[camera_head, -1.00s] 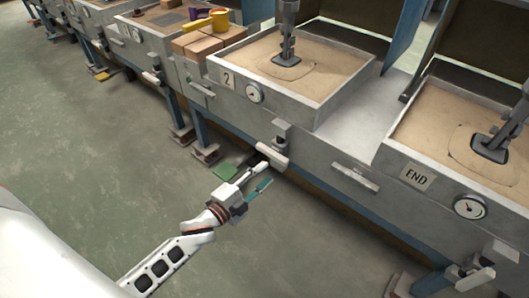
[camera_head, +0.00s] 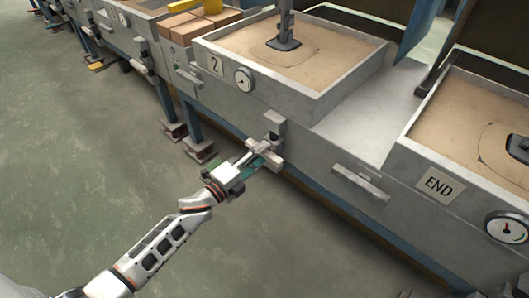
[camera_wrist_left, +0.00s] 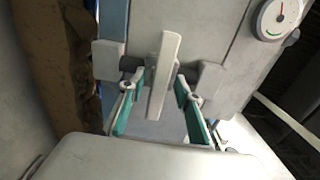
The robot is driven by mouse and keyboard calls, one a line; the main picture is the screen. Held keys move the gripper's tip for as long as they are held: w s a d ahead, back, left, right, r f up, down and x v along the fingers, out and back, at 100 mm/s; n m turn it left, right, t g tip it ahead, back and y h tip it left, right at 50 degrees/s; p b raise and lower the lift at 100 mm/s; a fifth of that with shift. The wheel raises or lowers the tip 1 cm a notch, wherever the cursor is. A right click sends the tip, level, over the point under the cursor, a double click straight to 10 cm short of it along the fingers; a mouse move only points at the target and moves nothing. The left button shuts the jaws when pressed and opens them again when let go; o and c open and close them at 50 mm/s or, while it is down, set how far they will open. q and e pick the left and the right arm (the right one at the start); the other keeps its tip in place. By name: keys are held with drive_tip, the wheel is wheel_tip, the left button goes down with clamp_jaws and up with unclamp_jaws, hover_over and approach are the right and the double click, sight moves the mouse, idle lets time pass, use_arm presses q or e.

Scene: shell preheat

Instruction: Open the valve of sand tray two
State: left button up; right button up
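Sand tray two (camera_head: 318,98) is a grey box of sand marked with a "2" plate (camera_head: 211,64). Its valve has a grey mount (camera_head: 274,122) on the front panel and a pale bar-shaped lever (camera_wrist_left: 164,72), which the left wrist view shows close up. My left gripper (camera_head: 256,160) is at this lever, below the tray's gauge. In the left wrist view its two teal-padded fingers (camera_wrist_left: 156,95) are apart, one on each side of the lever, with gaps visible. The lever's far side is hidden. My right gripper is not in view.
A round gauge (camera_head: 244,79) sits on the tray front and also shows in the left wrist view (camera_wrist_left: 280,17). Wooden blocks (camera_head: 192,22) lie to the left.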

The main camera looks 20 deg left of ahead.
use_arm(q)
drive_tip(key=shift+w+d, duration=0.25)
drive_tip(key=shift+w, duration=0.4)
clamp_jaws()
